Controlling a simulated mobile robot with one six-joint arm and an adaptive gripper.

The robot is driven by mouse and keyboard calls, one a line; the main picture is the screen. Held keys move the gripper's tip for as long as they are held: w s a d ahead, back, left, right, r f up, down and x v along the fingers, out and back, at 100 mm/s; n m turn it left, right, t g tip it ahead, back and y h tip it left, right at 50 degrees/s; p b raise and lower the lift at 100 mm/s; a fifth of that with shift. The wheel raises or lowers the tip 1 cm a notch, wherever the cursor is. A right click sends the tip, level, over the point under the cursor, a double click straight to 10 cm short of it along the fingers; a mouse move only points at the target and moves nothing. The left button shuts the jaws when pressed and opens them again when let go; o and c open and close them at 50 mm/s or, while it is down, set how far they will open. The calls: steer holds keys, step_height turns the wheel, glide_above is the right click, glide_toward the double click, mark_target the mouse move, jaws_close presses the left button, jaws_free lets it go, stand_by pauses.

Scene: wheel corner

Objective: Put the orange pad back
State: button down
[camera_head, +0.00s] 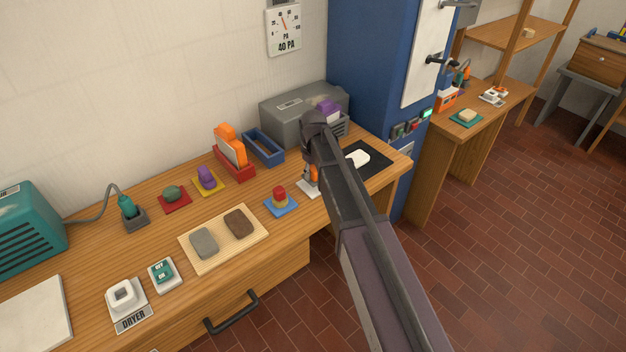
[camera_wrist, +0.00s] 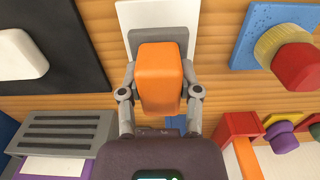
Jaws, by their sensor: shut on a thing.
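The orange pad (camera_wrist: 160,85) is between the two fingers of my gripper (camera_wrist: 160,92), which is shut on it. In the head view a small part of the pad (camera_head: 314,177) shows under my gripper (camera_head: 312,165), mostly hidden by my arm. A white plate (camera_head: 307,188) lies on the bench below; it also shows beyond the pad in the wrist view (camera_wrist: 128,14), with a grey part on it. I cannot tell whether the pad touches them. A red holder (camera_head: 236,170) with orange and white upright pieces stands to the left of my gripper.
A blue tray (camera_head: 263,148) and grey box (camera_head: 285,117) stand behind. A black mat (camera_head: 375,163) with a white block (camera_head: 357,158) is to the right. A red-topped piece sits on a blue mat (camera_head: 281,210) in front. A wooden board (camera_head: 222,246) holds two stones.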

mark_target(313, 167)
steer(key=shift+f+b, duration=0.75)
steer(key=shift+f, duration=0.35)
steer(key=shift+f, duration=0.2)
steer(key=shift+c, duration=1.5)
jaws_free()
step_height(313, 167, up, 14)
steer(key=p, duration=1.3)
steer(key=s+d+m, duration=0.3)
steer(key=s+d, duration=0.5)
steer(key=s, duration=0.2)
steer(key=s+d+m, duration=0.4)
steer(key=s+d, duration=0.4)
steer(key=s, duration=0.3)
steer(key=shift+s+d+m, duration=0.15)
steer(key=shift+s+m, duration=0.05)
steer(key=shift+m, duration=0.1)
